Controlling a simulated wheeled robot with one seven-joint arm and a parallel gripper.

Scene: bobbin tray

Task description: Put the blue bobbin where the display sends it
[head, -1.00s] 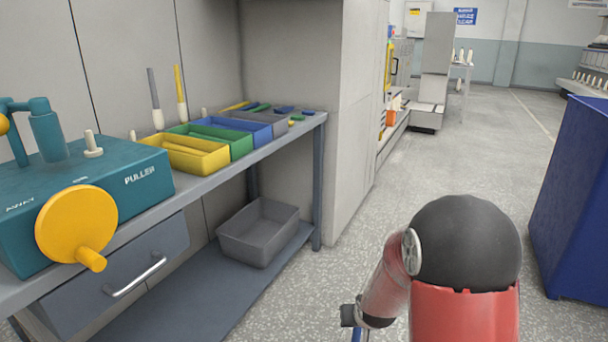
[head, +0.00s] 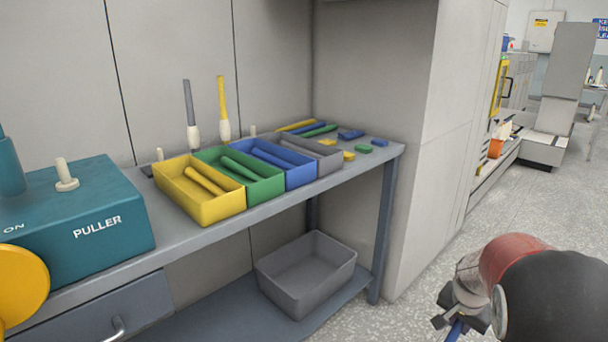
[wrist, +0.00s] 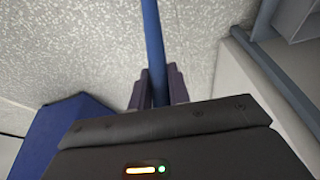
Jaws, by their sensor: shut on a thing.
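A long blue bobbin (wrist: 152,40) is clamped between the dark fingers of my gripper (wrist: 158,88) in the wrist view. In the head view my gripper (head: 462,318) is low at the right, over the floor and away from the bench, with a short piece of the blue bobbin (head: 455,332) showing. On the bench, a yellow tray (head: 215,210), a green tray (head: 264,192), a blue tray (head: 301,177) and a grey tray (head: 329,166) stand in a row, each with a bobbin in it. I see no display in these views.
A teal puller machine (head: 95,240) with a yellow wheel (head: 22,285) is at the left. Grey and yellow bobbins (head: 222,100) stand upright behind the trays. Small coloured blocks (head: 362,148) lie at the bench's right end. A grey bin (head: 335,285) sits on the lower shelf.

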